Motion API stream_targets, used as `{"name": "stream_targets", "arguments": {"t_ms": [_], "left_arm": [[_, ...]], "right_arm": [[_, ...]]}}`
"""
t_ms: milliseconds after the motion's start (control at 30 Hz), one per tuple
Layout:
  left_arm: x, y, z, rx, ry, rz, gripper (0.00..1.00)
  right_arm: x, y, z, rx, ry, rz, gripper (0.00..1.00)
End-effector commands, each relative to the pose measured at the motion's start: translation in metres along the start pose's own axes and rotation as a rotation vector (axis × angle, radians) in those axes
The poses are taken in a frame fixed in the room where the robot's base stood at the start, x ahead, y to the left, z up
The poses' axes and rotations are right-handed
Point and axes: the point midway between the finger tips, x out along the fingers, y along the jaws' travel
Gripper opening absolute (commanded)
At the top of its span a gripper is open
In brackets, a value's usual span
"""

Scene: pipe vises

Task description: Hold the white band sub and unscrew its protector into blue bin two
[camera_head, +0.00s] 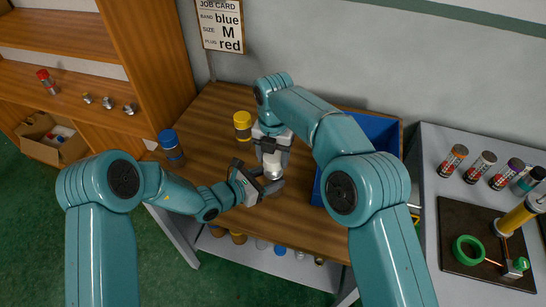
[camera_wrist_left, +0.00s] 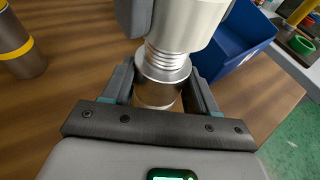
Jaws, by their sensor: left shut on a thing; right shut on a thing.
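The sub (camera_wrist_left: 160,70) is a silver metal cylinder with bare threads at its top, upright between the fingers of my left gripper (camera_wrist_left: 160,94), which is shut on it. Its band is mostly hidden by the fingers. The pale protector (camera_wrist_left: 185,22) sits just above the threads, and my right gripper (camera_head: 272,148) is shut on it from above. In the head view the protector (camera_head: 272,168) shows pale between both grippers, over the workbench. A blue bin (camera_head: 376,126) stands behind my right arm, partly hidden; its number cannot be read.
A yellow-topped sub (camera_head: 242,124) and a blue-topped sub (camera_head: 170,144) stand on the wooden bench (camera_head: 208,112). A grey table (camera_head: 440,150) at the right holds several capped cylinders and a black mat. Wooden shelves (camera_head: 70,84) are at the left.

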Motion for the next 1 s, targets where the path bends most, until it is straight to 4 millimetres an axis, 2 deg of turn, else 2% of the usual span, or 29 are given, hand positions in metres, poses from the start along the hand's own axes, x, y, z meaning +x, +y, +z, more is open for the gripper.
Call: {"name": "stream_targets", "arguments": {"t_ms": [100, 200, 467, 500, 567, 600, 867, 1000], "left_arm": [[0.0, 0.001, 0.002, 0.002, -0.004, 0.001, 0.0], [0.0, 0.001, 0.002, 0.002, -0.004, 0.001, 0.0], [0.0, 0.001, 0.002, 0.002, -0.004, 0.001, 0.0], [0.0, 0.001, 0.002, 0.002, -0.004, 0.001, 0.65], [0.0, 0.0, 0.002, 0.002, -0.003, 0.001, 0.84], [0.0, 0.0, 0.001, 0.001, -0.003, 0.001, 0.88], [-0.001, 0.0, 0.0, 0.0, -0.001, 0.0, 0.88], [-0.013, 0.001, -0.001, 0.0, -0.001, 0.003, 0.88]], "right_arm": [[-0.019, 0.0, 0.0, 0.001, -0.003, 0.003, 0.22], [-0.029, 0.001, 0.0, 0.001, -0.003, 0.003, 0.22], [-0.034, 0.0, 0.0, 0.0, -0.001, 0.001, 0.22], [-0.034, 0.0, 0.0, 0.0, -0.001, 0.001, 0.22], [-0.034, 0.0, 0.0, 0.0, -0.001, 0.001, 0.22], [-0.034, 0.0, 0.0, 0.0, -0.001, 0.001, 0.22], [-0.033, 0.0, 0.0, 0.0, -0.001, 0.001, 0.22], [-0.028, 0.0, 0.0, 0.0, 0.0, 0.001, 0.22]]}}
